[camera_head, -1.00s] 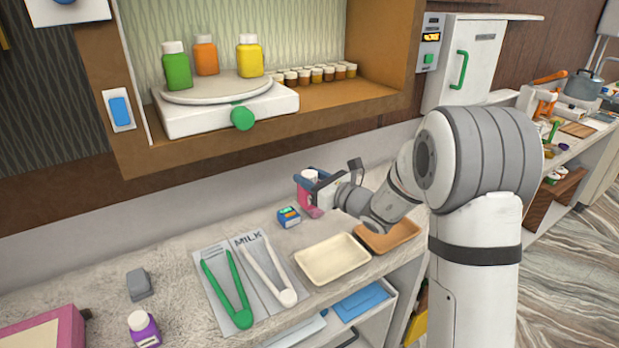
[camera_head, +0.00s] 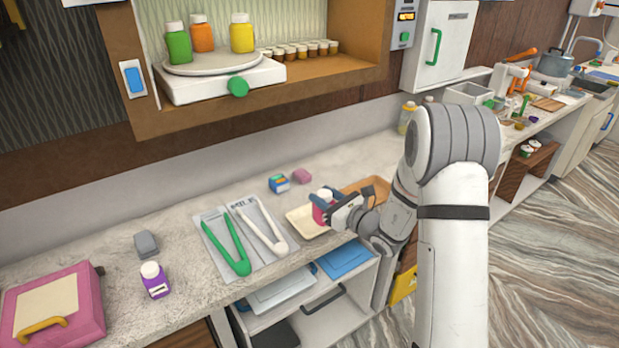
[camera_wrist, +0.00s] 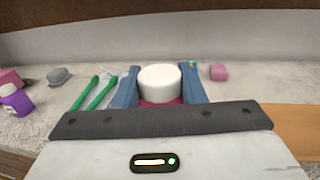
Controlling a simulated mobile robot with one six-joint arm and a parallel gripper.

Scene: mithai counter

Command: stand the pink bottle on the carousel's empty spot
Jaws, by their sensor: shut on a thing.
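The pink bottle (camera_head: 319,212) with a white cap is held in my gripper (camera_head: 325,203), above the cream tray on the counter. In the wrist view the bottle's white cap (camera_wrist: 159,83) shows between the two blue fingers of my gripper (camera_wrist: 160,88), with a strip of dark pink under it. The carousel (camera_head: 212,61) is a round grey plate on a white base with a green knob, inside the wooden cabinet. Green (camera_head: 178,44), orange (camera_head: 202,34) and yellow (camera_head: 241,34) bottles stand along its back and left. The front of the plate looks bare.
Below the cabinet, the counter holds green tongs (camera_head: 226,246), white tongs (camera_head: 262,232), a cream tray (camera_head: 299,222), a small blue box (camera_head: 279,183), a pink block (camera_head: 302,176) and a purple bottle (camera_head: 154,281). Small jars (camera_head: 300,51) line the cabinet shelf right of the carousel.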

